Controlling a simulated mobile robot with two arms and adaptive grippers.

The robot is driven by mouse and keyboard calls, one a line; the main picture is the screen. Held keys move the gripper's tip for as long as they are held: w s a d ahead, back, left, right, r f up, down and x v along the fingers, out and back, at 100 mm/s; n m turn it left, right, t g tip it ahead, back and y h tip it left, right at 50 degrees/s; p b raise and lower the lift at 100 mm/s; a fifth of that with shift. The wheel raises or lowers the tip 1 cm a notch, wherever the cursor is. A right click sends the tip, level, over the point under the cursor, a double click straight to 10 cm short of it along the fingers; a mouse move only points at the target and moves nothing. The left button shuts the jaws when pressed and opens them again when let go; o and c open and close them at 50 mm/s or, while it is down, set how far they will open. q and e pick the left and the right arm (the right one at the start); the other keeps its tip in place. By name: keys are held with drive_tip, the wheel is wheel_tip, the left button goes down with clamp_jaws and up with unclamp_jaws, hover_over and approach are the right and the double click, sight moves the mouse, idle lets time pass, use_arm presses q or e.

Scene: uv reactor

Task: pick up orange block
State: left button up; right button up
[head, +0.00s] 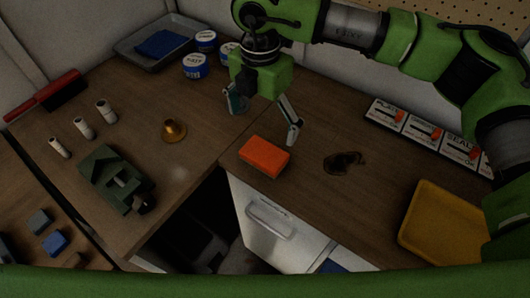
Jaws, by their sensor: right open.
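The orange block (264,156) lies flat on the wooden worktop near its front edge, just above the white drawer unit. My right gripper (264,119) hangs over the worktop a little behind the block, pointing down. Its two fingers are spread wide and nothing is between them. The gripper appears apart from the block. My left gripper is not in the head view.
A dark irregular piece (345,162) lies right of the block, and a yellow tray (446,226) is further right. Labelled switch boxes (422,132) line the back right. A brass cone (173,131) and green device (117,179) stand left. A dark gap opens front left.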

drive_tip(key=p, duration=0.1)
hover_over(264, 152)
drive_tip(key=f, duration=0.5)
drive_tip(key=shift+w+a+f, duration=0.1)
drive_tip(key=shift+w+a, duration=0.1)
drive_tip(key=shift+w, duration=0.05)
drive_tip(key=f+p, duration=0.1)
drive_tip(key=f, duration=0.2)
drive_tip(key=f+p, duration=0.1)
drive_tip(key=shift+s+d+f+p, duration=0.25)
drive_tip(key=shift+s+f+p, duration=0.05)
drive_tip(key=shift+s+f, duration=0.05)
drive_tip(key=shift+f, duration=0.35)
drive_tip(key=c, duration=1.3)
drive_tip(key=shift+r, duration=0.1)
drive_tip(key=shift+c, duration=0.2)
